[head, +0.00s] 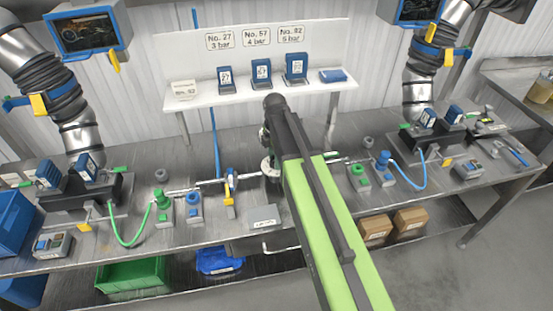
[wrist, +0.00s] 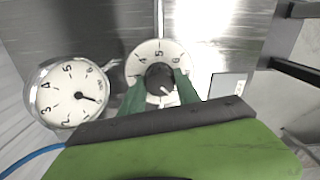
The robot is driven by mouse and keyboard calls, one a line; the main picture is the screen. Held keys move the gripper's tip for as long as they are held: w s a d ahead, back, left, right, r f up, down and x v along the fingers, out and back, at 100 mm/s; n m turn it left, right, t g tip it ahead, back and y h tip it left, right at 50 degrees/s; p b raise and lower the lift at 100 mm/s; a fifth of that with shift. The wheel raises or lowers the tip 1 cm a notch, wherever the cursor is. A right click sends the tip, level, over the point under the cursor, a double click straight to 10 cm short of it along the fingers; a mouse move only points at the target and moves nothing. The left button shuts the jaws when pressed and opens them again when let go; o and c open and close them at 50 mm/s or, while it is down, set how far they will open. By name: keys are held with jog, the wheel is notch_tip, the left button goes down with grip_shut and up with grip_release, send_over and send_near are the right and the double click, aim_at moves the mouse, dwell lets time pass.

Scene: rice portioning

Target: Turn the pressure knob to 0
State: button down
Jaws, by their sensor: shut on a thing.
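The pressure knob (wrist: 159,76) is dark and round, in the middle of a white dial (wrist: 138,59) with numbers around it; 4, 5 and 6 show along its upper part. A white mark on the knob points down and slightly right. My gripper (wrist: 160,86) has green fingers on both sides of the knob and is shut on it. The lower part of the dial is hidden by the fingers. A round pressure gauge (wrist: 62,104) is at the left in the wrist view; its needle points right and slightly down, below the 6. In the head view my arm hides most of the knob.
The grey bench (head: 130,225) carries a pipe line with a yellow-handled valve (head: 229,190) and green and blue fittings. A white shelf (head: 205,103) with blue boxes stands behind. Blue (head: 219,262) and green (head: 130,275) bins are below the bench.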

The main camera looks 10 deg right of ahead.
jog(key=shift+s, duration=0.1)
jog(key=c, duration=0.9)
grip_release()
notch_tip(320, 180, up, 18)
jog(key=p, duration=1.7)
jog(key=shift+f, duration=0.25)
